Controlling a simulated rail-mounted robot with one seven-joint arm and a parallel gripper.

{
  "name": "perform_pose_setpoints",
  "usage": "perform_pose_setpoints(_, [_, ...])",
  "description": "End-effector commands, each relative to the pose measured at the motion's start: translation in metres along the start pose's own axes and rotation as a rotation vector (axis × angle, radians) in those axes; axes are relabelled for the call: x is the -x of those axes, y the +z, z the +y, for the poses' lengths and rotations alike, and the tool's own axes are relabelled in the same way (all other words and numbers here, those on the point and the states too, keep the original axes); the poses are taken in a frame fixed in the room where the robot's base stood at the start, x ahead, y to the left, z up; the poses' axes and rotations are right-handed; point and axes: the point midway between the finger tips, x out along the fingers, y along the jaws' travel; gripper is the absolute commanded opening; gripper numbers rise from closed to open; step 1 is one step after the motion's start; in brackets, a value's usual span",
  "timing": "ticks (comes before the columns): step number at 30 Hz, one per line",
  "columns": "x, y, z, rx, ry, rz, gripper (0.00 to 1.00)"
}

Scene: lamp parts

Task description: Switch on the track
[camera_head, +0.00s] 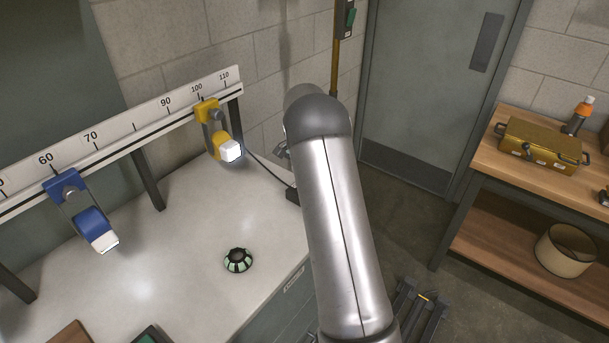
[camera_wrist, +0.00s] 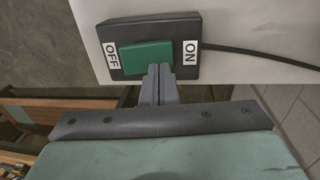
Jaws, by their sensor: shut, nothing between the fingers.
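The switch box (camera_wrist: 150,45) is dark, with a green rocker (camera_wrist: 146,57), an OFF label at its left end and an ON label at its right end in the wrist view. My gripper (camera_wrist: 160,72) is shut and empty. Its fingertips overlap the rocker's lower edge, nearer ON; I cannot tell whether they touch. In the head view a dark box (camera_head: 293,196) sits at the table's right edge, partly behind my arm. The track (camera_head: 130,124) is a numbered rail carrying a blue lamp (camera_head: 90,222) and a yellow lamp (camera_head: 219,142). Whether they are lit is unclear.
A black cable (camera_wrist: 260,58) runs right from the switch box. A round black-and-green object (camera_head: 238,260) stands on the white table (camera_head: 190,230). A wooden shelf unit (camera_head: 500,165) at right holds a brass-coloured box (camera_head: 543,146). Floor shows between table and shelf.

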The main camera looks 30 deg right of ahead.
Motion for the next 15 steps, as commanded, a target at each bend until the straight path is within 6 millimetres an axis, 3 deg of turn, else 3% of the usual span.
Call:
perform_pose_setpoints(7, [0.012, 0.0, -0.001, 0.0, 0.0, 0.0, 0.0])
perform_pose_setpoints(15, [0.06, 0.0, -0.008, 0.001, -0.004, 0.004, 0.0])
